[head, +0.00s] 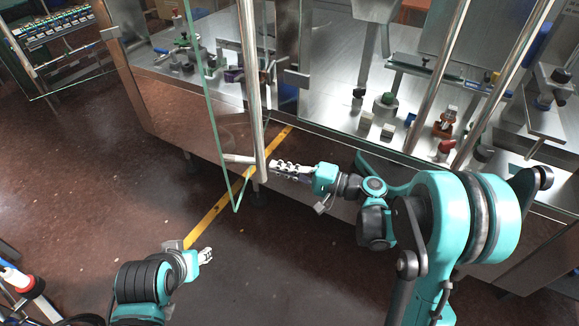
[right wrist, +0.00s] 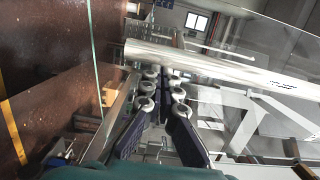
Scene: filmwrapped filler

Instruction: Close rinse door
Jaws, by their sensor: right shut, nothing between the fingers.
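The rinse door looks like a clear glass panel with a green edge (head: 206,105), standing open, swung out from the machine towards me. A long upright metal bar handle (head: 252,90) runs along it. My right gripper (head: 276,168) is shut and empty, with its fingertips close to the lower end of the bar. In the right wrist view the bar (right wrist: 205,63) crosses just beyond the shut fingers (right wrist: 162,75); I cannot tell whether they touch it. My left gripper (head: 207,255) is low at the left, away from the door, its fingers too small to read.
The machine's metal work deck (head: 330,95) holds several small parts and fittings behind glass. More upright bars (head: 432,75) stand at the right. A yellow line (head: 208,218) crosses the dark floor, which is clear below the door. A rack (head: 60,30) stands at the far left.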

